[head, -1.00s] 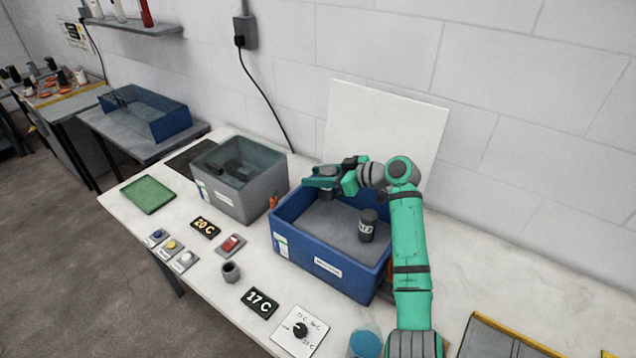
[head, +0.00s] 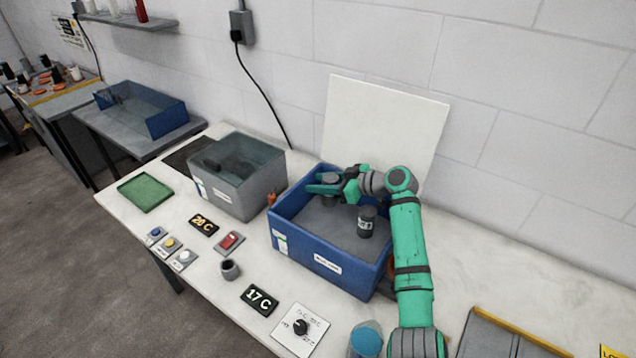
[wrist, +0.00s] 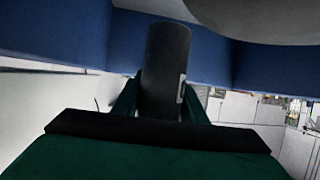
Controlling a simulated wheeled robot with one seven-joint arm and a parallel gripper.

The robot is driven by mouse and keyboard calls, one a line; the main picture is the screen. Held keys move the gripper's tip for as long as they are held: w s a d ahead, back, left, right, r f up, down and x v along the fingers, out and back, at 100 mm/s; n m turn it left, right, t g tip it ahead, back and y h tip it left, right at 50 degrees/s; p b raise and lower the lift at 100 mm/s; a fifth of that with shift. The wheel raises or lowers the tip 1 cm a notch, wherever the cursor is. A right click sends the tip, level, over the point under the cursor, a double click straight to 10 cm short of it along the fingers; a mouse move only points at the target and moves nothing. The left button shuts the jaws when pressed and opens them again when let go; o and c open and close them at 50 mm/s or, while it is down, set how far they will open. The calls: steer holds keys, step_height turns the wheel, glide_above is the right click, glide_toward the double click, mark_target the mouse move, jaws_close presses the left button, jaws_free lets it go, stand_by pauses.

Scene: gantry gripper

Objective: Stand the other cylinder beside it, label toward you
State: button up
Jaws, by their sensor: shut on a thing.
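A dark cylinder (head: 367,222) with a white label stands upright in the blue bin (head: 322,265), its label facing my head camera. My gripper (head: 330,189) is at the back left inside the bin, shut on the other dark cylinder (head: 329,201), which is partly hidden by the fingers. In the wrist view the held cylinder (wrist: 165,65) sits between my fingers, with a strip of its white label at its right edge. I cannot tell whether its base touches the bin floor.
A grey tank (head: 238,180) stands left of the blue bin. A small grey cup (head: 230,269), a red switch (head: 229,242) and a 17 C display (head: 259,298) are in front. The bin floor left of the standing cylinder is clear.

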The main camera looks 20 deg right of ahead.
steer(key=shift+s+d+f, duration=0.1)
steer(key=shift+s+f, duration=0.1)
steer(key=shift+f, duration=0.45)
steer(key=o, duration=1.1)
steer(key=shift+f, duration=0.15)
steer(key=o, duration=0.3)
steer(key=shift+a, duration=0.25)
glide_toward(338, 182)
steer(key=x, duration=0.4)
steer(key=shift+w+f, duration=0.1)
steer(key=shift+f, duration=0.1)
